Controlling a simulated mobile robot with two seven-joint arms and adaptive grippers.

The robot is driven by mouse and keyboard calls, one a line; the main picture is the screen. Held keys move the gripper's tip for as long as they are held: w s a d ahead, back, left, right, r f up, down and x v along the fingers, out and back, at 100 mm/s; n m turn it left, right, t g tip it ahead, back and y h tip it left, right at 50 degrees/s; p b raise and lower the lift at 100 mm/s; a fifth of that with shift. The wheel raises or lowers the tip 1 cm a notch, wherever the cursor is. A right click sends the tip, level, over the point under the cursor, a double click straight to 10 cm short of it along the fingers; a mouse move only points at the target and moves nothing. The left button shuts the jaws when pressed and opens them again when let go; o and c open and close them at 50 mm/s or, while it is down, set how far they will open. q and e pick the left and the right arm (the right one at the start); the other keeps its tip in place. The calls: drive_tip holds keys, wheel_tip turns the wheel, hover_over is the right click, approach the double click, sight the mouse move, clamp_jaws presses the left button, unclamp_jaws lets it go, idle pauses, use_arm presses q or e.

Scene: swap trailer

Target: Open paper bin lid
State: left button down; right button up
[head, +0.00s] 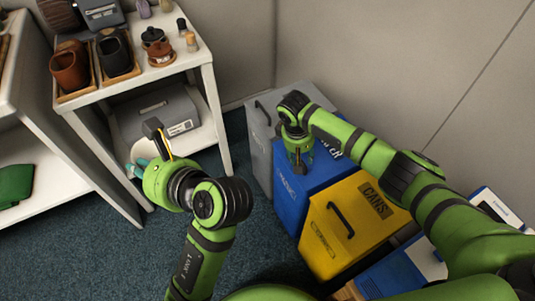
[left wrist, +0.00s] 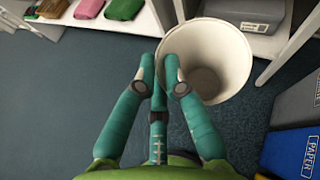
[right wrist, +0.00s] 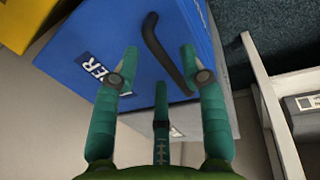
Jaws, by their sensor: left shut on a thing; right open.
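The blue paper bin (head: 325,172) stands between a grey bin and a yellow bin, its lid down. In the right wrist view the lid (right wrist: 120,40) shows with a black handle (right wrist: 165,55) and a partly hidden label. My right gripper (right wrist: 160,58) is open over the lid, and the handle passes between its fingertips. I cannot tell whether they touch it. In the head view my right gripper (head: 300,165) hides the handle. My left gripper (left wrist: 164,70) is shut on the rim of a white waste basket (left wrist: 225,50), which is empty.
The grey bin (head: 258,140) and yellow cans bin (head: 345,220) flank the blue one. A white shelf (head: 150,75) with mugs and jars stands at the left, near my left gripper. The dark carpet (head: 260,250) is clear in front of the bins.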

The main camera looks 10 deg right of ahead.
use_arm(q)
drive_tip(key=shift+f, duration=0.1)
use_arm(e)
drive_tip(key=shift+f, duration=0.3)
clamp_jaws()
drive_tip(key=shift+r, duration=0.1)
